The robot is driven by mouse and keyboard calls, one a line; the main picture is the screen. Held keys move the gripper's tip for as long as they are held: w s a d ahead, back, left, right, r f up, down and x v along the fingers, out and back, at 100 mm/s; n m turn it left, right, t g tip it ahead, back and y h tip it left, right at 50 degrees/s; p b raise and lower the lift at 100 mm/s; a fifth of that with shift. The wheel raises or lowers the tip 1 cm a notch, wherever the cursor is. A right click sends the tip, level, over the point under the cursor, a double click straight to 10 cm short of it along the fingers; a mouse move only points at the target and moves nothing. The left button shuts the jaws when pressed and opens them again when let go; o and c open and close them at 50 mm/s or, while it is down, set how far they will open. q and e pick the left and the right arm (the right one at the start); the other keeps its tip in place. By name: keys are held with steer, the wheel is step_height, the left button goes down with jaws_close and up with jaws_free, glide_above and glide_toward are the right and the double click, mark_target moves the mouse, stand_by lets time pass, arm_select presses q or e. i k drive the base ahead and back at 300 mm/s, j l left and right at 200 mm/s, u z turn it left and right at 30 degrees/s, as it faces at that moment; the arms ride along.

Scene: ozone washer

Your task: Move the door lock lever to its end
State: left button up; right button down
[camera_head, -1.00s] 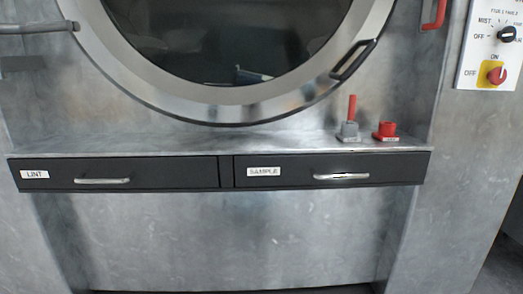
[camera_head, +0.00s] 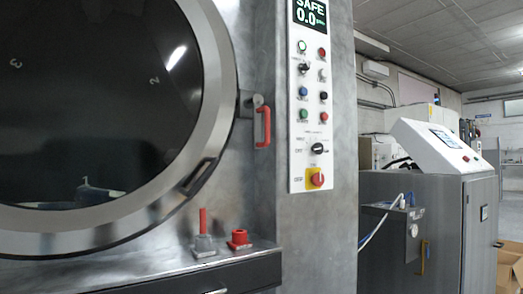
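A red lever handle (camera_head: 262,127) hangs upright from a grey bracket just right of the round washer door (camera_head: 212,110). It looks like the door lock lever, and it is close to the door's metal rim. The door looks closed, with a black handle (camera_head: 199,176) at its lower right edge. A second red lever (camera_head: 203,221) stands upright on a grey base on the ledge below the door. A red knob (camera_head: 239,237) sits beside it. Neither of my grippers shows in the head view.
A white control panel (camera_head: 313,110) with several buttons and a red-on-yellow switch (camera_head: 317,179) is right of the handle. A dark drawer front (camera_head: 235,277) lies under the ledge. Farther right stand a grey cabinet with a sloped console (camera_head: 437,143) and a cardboard box (camera_head: 511,268).

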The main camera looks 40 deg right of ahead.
mark_target(255, 102)
steer(key=z, duration=1.2)
